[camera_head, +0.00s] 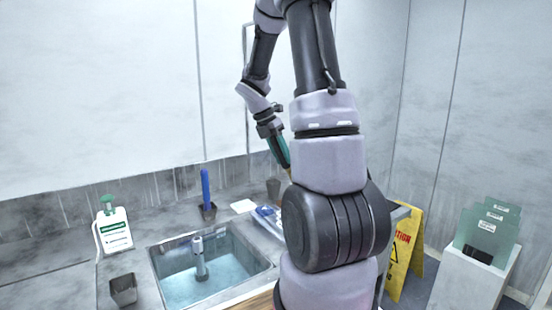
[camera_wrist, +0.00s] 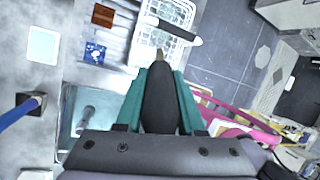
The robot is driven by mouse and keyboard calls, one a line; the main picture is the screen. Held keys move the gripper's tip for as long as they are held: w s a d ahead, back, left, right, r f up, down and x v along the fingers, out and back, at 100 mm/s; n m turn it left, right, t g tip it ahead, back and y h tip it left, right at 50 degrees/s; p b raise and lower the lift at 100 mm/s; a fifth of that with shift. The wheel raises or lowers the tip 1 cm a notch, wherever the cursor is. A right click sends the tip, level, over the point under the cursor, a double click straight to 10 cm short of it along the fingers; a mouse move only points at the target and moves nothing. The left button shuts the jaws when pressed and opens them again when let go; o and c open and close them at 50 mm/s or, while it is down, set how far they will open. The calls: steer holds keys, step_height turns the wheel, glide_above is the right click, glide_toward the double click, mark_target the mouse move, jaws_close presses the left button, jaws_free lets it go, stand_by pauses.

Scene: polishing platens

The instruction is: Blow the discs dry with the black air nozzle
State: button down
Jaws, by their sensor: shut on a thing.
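My gripper (camera_wrist: 160,98) has teal fingers closed around the black air nozzle (camera_wrist: 160,102) in the wrist view. The nozzle's narrow tan tip points up the picture, toward a white slotted rack (camera_wrist: 148,52). The tip appears apart from the rack, though its height above it is hard to judge. In the head view my gripper (camera_head: 279,150) hangs tilted downward behind my own arm, above the far right end of the counter. The nozzle is mostly hidden there. I cannot clearly make out the discs in either view.
A sink (camera_head: 180,287) with a grey faucet (camera_head: 200,262) is set in the counter. A blue-handled tool (camera_head: 206,188) stands in a dark cup left of my gripper. A green-topped bottle (camera_head: 115,230) stands left. A yellow caution sign (camera_head: 403,250) stands right. A pink curved item (camera_wrist: 235,116) lies right.

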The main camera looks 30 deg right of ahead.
steer(key=d, duration=0.7)
steer(key=shift+w+d, duration=0.15)
steer(key=shift+d, duration=0.2)
stand_by(0.8)
stand_by(0.4)
steer(key=shift+r, duration=2.5)
